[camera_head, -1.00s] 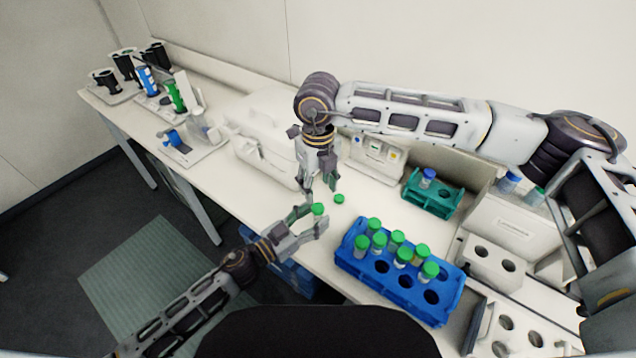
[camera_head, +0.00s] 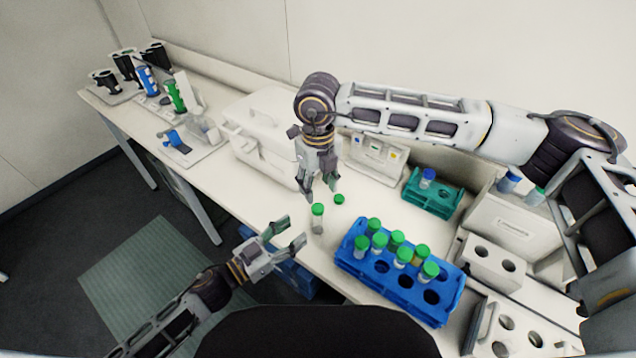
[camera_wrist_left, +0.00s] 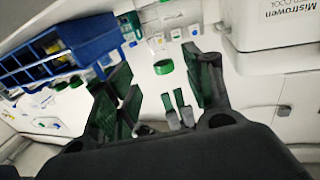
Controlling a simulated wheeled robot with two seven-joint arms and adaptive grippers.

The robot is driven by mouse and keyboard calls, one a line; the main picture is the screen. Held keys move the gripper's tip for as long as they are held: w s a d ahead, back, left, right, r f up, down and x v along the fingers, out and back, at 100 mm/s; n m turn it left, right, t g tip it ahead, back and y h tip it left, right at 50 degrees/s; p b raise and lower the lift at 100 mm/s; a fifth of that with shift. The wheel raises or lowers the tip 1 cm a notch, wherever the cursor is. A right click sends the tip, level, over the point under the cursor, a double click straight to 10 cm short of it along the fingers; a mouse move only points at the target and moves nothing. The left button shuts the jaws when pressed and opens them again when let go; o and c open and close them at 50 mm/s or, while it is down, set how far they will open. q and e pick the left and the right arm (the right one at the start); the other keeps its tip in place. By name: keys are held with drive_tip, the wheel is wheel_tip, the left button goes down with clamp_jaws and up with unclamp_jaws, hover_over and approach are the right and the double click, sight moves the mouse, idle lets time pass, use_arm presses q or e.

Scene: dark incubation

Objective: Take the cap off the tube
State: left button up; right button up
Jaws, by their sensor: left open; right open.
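A tube with a green cap (camera_head: 317,218) stands upright on the bench, apart from the racks. My right gripper (camera_head: 320,189) is open, pointing down just behind and above the tube's cap.
A blue rack (camera_head: 350,262) with several green-capped tubes stands to the right. A teal rack (camera_head: 445,200) with a blue-capped tube is behind it. A white box (camera_head: 262,130) stands behind my right gripper. Bench surface left of the blue rack is mostly clear.

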use_arm(q)
drive_tip(key=shift+v, duration=1.25)
